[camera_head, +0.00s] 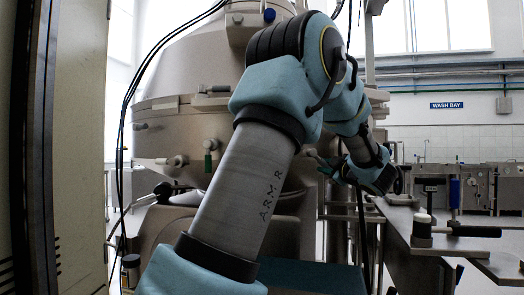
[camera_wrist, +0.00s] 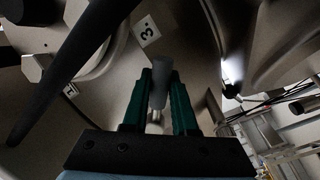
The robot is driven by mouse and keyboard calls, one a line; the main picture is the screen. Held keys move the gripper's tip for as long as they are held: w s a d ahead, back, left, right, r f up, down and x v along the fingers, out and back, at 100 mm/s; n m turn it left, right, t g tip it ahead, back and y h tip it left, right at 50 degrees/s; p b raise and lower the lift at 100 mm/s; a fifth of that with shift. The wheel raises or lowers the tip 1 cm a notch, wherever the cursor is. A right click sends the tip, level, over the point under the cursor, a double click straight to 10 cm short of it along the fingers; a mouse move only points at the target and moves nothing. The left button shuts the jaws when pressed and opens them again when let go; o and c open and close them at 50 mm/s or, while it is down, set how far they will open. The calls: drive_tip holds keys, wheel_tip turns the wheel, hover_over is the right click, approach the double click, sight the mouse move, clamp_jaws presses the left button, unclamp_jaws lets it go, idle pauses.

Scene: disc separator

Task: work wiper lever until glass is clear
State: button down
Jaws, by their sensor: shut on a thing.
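In the wrist view my gripper (camera_wrist: 161,66), with two dark green fingers, is shut on a grey cylindrical lever handle (camera_wrist: 159,92), taken to be the wiper lever. The handle lies between the fingers, with a pale end below it. In the head view my gripper (camera_head: 322,166) is small and dark against the right side of the steel separator (camera_head: 195,75); the lever cannot be made out there. In the wrist view a round flanged fitting (camera_wrist: 92,60) is at upper left, partly behind a black bar. I cannot tell whether it holds the glass, or how clear any glass is.
A label marked 3 (camera_wrist: 147,31) is on the metal beyond the fingers. A black bar (camera_wrist: 75,62) crosses the wrist view at left. In the head view a steel bench (camera_head: 425,240) with fittings stands at right, and a tall cabinet (camera_head: 75,150) stands close at left.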

drive_tip(key=shift+s+a+m+p, duration=0.1)
drive_tip(key=shift+m+p, duration=0.7)
drive_tip(key=shift+p, duration=0.2)
drive_tip(key=shift+s+a+f+m+p, duration=0.1)
drive_tip(key=shift+a+f+m+p, duration=0.2)
drive_tip(key=shift+m+p, duration=0.25)
drive_tip(key=shift+s+a+f+m+p, duration=0.15)
drive_tip(key=shift+f+m+p, duration=0.15)
drive_tip(key=shift+m+p, duration=0.2)
drive_tip(key=a+m+p, duration=0.1)
drive_tip(key=m+p, duration=0.1)
drive_tip(key=a+f+m+p, duration=0.1)
drive_tip(key=m+p, duration=0.1)
drive_tip(key=p, duration=0.1)
drive_tip(key=s+a+m+p, duration=0.1)
drive_tip(key=m+p, duration=0.2)
drive_tip(key=shift+a+f+h, duration=0.25)
drive_tip(key=shift+h, duration=0.15)
